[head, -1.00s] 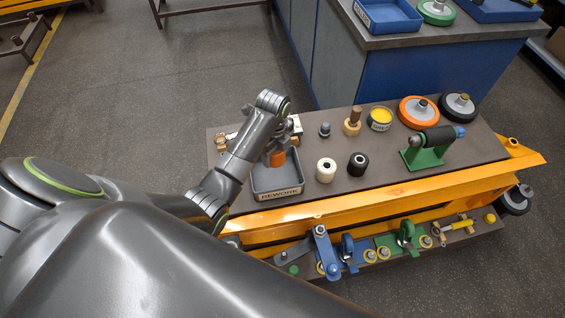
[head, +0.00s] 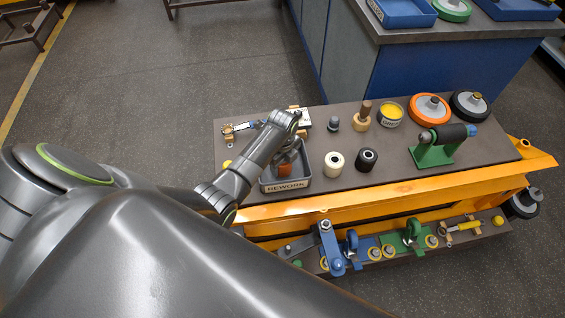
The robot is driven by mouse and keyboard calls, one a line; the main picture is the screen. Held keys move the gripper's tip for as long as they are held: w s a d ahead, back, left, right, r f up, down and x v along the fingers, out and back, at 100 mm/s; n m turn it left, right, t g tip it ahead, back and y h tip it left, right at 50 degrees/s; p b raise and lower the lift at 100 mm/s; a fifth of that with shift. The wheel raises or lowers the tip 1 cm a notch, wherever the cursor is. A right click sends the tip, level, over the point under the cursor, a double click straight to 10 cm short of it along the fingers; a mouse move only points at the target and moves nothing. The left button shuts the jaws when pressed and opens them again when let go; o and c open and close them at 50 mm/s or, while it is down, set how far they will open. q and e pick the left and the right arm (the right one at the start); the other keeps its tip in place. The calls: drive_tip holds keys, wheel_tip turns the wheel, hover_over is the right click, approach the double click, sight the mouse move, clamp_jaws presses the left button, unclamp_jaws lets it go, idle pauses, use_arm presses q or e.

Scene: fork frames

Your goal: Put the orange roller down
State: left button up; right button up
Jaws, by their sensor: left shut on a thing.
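The orange roller (head: 285,169) shows as a small orange patch inside the grey tray marked REWORK (head: 287,187), on the left part of the cart top. My left gripper (head: 288,156) is over this tray, shut on the orange roller. My own wrist and forearm hide most of the fingers and the upper part of the roller. I cannot tell whether the roller touches the tray floor. My right gripper is not in view.
A white roller (head: 334,163) and a black roller (head: 367,159) stand right of the tray. Behind are a dark fitting (head: 333,124), a wooden piece (head: 361,118) and a yellow tin (head: 390,114). A green stand (head: 434,153) is farther right.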

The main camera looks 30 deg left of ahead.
use_arm(q)
drive_tip(key=shift+f, duration=0.15)
drive_tip(key=o, duration=1.4)
wheel_tip(320, 180, up, 12)
drive_tip(key=shift+r+p, duration=0.2)
drive_tip(key=shift+p, duration=0.75)
